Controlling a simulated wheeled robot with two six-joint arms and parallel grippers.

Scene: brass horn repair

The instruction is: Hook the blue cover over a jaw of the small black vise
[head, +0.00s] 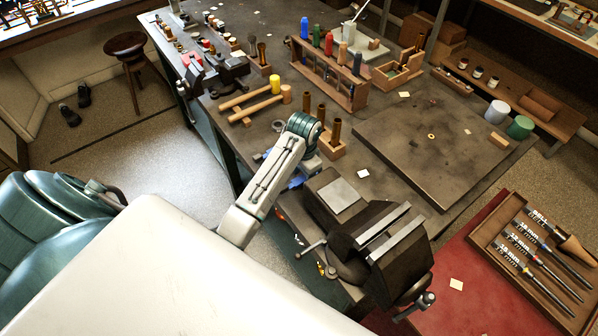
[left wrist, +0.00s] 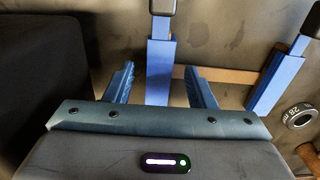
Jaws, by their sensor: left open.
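A blue strip (left wrist: 160,72) with a dark end, apparently the blue cover, shows between the two teal fingers of my left gripper (left wrist: 160,88) in the left wrist view. The fingers stand apart, with gaps on both sides of it. In the head view my left gripper (head: 308,168) is low over the bench, mostly hidden by my arm. A black vise (head: 232,70) that looks small stands at the far left bench edge. A larger-looking dark vise (head: 385,240) with pale jaws stands at the near corner, just right of my gripper. My right gripper is out of view.
A second blue strip (left wrist: 275,80) lies right of the first, near a ring marked 28 mm (left wrist: 298,116). A wooden block (head: 331,149) with upright brown pieces stands behind my gripper. Mallets (head: 262,102) and a tool rack (head: 330,75) are farther back. The dark board (head: 430,150) is mostly clear.

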